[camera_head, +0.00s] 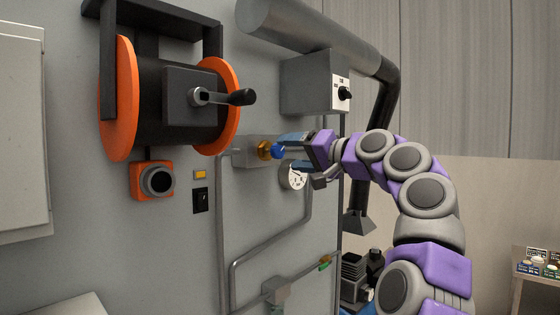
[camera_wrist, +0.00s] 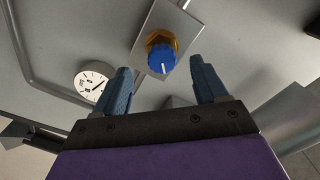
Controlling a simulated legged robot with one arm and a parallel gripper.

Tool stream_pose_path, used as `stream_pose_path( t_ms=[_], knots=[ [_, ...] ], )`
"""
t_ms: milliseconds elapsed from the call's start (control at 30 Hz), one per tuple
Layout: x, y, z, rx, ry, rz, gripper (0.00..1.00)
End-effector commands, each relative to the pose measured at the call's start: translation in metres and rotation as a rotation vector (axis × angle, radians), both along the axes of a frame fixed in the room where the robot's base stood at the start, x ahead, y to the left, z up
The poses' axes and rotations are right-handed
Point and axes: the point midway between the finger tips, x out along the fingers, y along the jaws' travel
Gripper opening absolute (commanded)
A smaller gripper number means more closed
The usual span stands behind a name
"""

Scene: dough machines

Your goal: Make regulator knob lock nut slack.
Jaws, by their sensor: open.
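The regulator knob (camera_wrist: 162,60) is blue with a white mark, and a brass-coloured lock nut (camera_wrist: 157,37) sits behind it on a grey regulator box (camera_wrist: 180,22). In the head view the blue knob (camera_head: 278,151) and the brass nut (camera_head: 264,149) stick out from the box (camera_head: 243,151) on the panel. My gripper (camera_wrist: 162,84) has its two blue fingers spread and empty. In the wrist view the knob lies just beyond the fingertips, between their lines. In the head view my gripper (camera_head: 294,153) is right beside the knob. Contact is not visible.
A round white gauge (camera_head: 294,177) sits just below the regulator. A grey switch box (camera_head: 315,83) with a black knob is above it. A reel (camera_head: 170,98) with orange discs and a crank handle is at upper left. Grey pipes (camera_head: 270,253) run below along the panel.

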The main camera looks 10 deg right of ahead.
Motion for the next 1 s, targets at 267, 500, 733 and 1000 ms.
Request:
stream_pose_path(
  t_ms=[267,500,733,1000],
  knots=[
    [-0.042,-0.03,0.0,0.003,-0.003,0.001,0.72],
    [-0.071,-0.052,0.001,0.002,-0.004,-0.002,0.72],
    [-0.083,-0.062,-0.001,0.0,0.001,0.001,0.72],
    [-0.085,-0.064,-0.001,0.0,0.001,-0.001,0.72]
  ],
)
